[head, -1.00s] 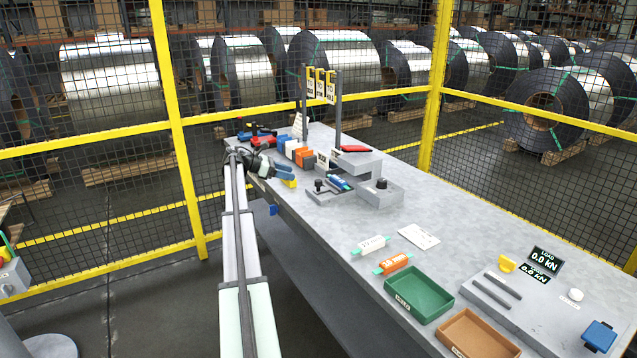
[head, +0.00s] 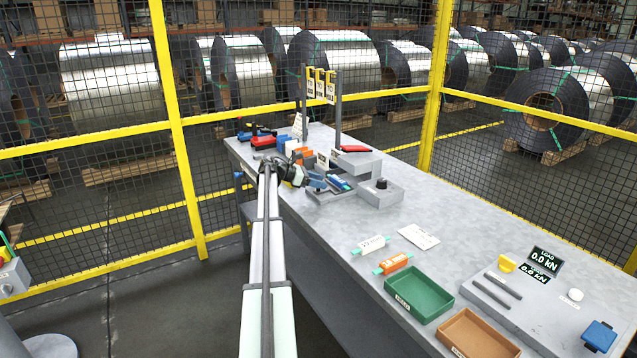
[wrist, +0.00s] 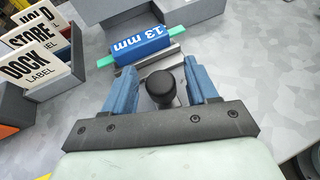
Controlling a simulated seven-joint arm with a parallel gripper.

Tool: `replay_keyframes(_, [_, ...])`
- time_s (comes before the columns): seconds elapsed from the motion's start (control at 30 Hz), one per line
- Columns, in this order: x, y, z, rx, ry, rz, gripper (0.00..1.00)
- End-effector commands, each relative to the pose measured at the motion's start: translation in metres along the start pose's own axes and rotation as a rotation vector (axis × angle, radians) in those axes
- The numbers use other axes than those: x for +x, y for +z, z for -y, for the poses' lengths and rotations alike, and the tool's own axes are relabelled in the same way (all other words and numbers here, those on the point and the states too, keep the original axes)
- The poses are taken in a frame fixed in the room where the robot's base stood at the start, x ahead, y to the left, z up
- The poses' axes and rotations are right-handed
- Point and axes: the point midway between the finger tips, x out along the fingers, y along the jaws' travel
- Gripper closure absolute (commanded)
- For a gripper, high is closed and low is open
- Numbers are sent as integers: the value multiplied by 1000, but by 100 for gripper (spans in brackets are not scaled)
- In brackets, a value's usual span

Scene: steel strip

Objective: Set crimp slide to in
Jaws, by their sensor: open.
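The slide's black knob (wrist: 161,86) stands between my gripper's two blue fingers (wrist: 166,80) in the wrist view. The fingers are apart, one on each side of it, and I cannot tell whether either touches it. Just beyond the knob, a blue block marked 13 mm (wrist: 142,50) lies on a grey rail, with green strip sticking out at both ends. In the head view my gripper (head: 322,182) is over the grey slide base (head: 326,196) beside the crimp press (head: 360,162), hiding the knob there.
A grey block with another black knob (head: 381,184) stands right of the slide. A red handle (head: 355,149) lies on the press top. Label holders (wrist: 35,50) stand close on the left. Front right are a green tray (head: 440,308) and a brown tray (head: 490,350).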

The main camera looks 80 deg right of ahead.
Motion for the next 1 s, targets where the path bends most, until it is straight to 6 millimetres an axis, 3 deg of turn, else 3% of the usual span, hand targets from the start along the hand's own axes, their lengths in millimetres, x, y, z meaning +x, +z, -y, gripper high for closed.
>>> replay_keyframes(0.37, [4, 0, 0, 0, 0, 0, 42])
replay_keyframes(1.0, [4, 0, 0, 0, -1, 0, 100])
